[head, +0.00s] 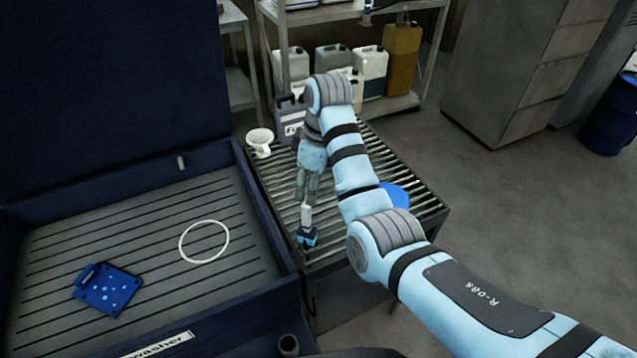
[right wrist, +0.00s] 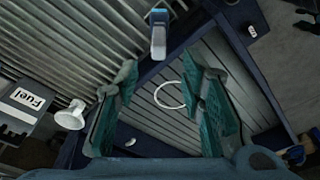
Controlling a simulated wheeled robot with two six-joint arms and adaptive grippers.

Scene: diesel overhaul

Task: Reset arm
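My right arm reaches in from the right in the head view. Its gripper (head: 308,185) points down over the roller table (head: 428,210). In the right wrist view the fingers of this gripper (right wrist: 163,85) are spread wide with nothing between them. A small blue-and-white item (head: 307,234) is just below the fingertips in the head view. It shows beyond the fingertips, apart from them, in the right wrist view (right wrist: 158,36). I cannot tell what it rests on. My left gripper is in neither view.
The open parts washer (head: 60,240) at left holds a blue perforated block (head: 107,289) and a white ring (head: 204,241). A white funnel-like cup (head: 260,141), a grey fuel can (right wrist: 22,106) and a blue disc (head: 396,195) are on the roller table. Jugs (head: 370,68) fill a shelf behind.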

